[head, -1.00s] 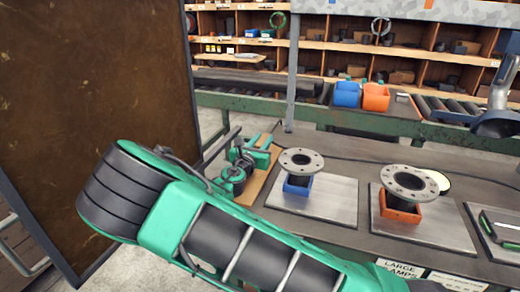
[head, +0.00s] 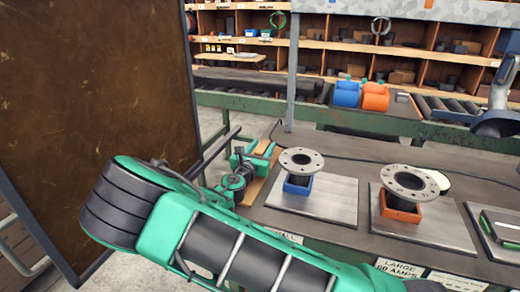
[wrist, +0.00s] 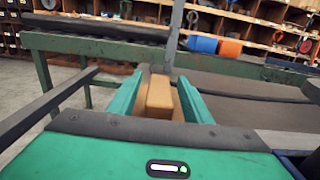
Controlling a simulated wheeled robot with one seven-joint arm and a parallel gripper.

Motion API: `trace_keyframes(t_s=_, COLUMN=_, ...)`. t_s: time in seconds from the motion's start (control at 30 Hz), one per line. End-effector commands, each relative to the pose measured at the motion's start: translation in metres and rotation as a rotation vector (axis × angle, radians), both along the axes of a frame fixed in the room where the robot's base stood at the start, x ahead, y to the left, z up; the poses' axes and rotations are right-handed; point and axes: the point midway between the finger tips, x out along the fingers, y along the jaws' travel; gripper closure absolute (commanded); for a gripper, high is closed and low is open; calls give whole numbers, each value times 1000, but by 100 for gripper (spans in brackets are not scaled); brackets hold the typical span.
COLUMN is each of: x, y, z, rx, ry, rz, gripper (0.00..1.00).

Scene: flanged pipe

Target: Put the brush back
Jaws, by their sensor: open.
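My gripper (head: 254,153) is at the left end of the workbench, low over a tan wooden strip (head: 255,190). Its green fingers are apart. In the wrist view my gripper (wrist: 160,77) has a tan, block-like wooden piece (wrist: 159,97) between its fingers, with gaps visible beside it. This piece may be the brush, but no bristles show and I cannot tell for sure. My arm hides part of the bench's near left side.
Two flanged pipes stand on metal plates, one in a blue holder (head: 298,186) and one in an orange holder (head: 401,208). A brown panel (head: 95,110) stands at left. A post (head: 292,70) rises behind. Blue (head: 346,95) and orange (head: 375,97) containers sit farther back.

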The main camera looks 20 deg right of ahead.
Motion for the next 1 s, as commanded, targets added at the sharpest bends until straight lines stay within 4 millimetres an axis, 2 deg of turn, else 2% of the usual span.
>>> trace_keyframes(t_s=0.17, x=-16, y=13, z=0, rx=0, ry=1, rz=2, gripper=55)
trace_keyframes(t_s=0.6, x=-82, y=62, z=0, rx=0, ry=1, rz=4, gripper=55)
trace_keyframes(t_s=0.8, x=-95, y=71, z=0, rx=0, ry=1, rz=3, gripper=55)
trace_keyframes(t_s=1.0, x=-97, y=72, z=0, rx=0, ry=0, rz=1, gripper=55)
